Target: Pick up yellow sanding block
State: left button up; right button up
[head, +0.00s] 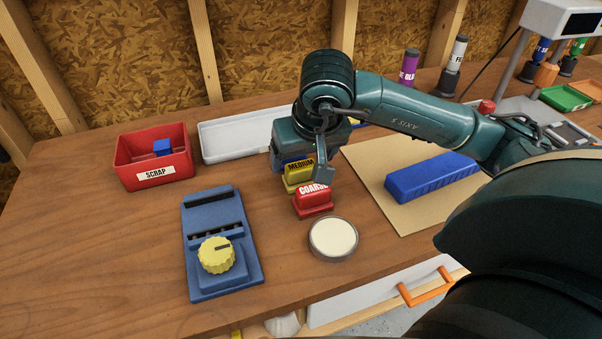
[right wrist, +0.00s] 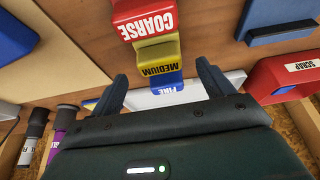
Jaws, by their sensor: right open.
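The yellow sanding block (head: 293,179), marked MEDIUM, stands on the workbench between the red COARSE block (head: 313,202) and a blue FINE block. In the right wrist view the yellow block (right wrist: 156,58) shows between my fingers, with the blue FINE block (right wrist: 167,84) closer to my palm and the red COARSE block (right wrist: 143,20) beyond. My right gripper (right wrist: 162,72) is open and empty, pointing down above the blocks, with a finger on either side. In the head view it partly hides the yellow block and most of the blue one. My left gripper is not in view.
A round cream-topped tin (head: 333,238) sits in front of the red block. A blue device with a yellow knob (head: 216,255) and a red SCRAP bin (head: 153,175) are to the left. A white tray (head: 228,138) lies behind. A long blue block (head: 432,177) rests on a tan sheet (head: 375,170).

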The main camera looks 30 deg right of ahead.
aim_at(301, 164)
jog(key=x, duration=0.4)
jog(key=shift+c, duration=0.6)
jog(key=c, duration=1)
jog(key=shift+o, duration=0.2)
jog(key=shift+r, duration=0.2)
notch_tip(301, 164, up, 10)
jog(key=shift+f, duration=0.15)
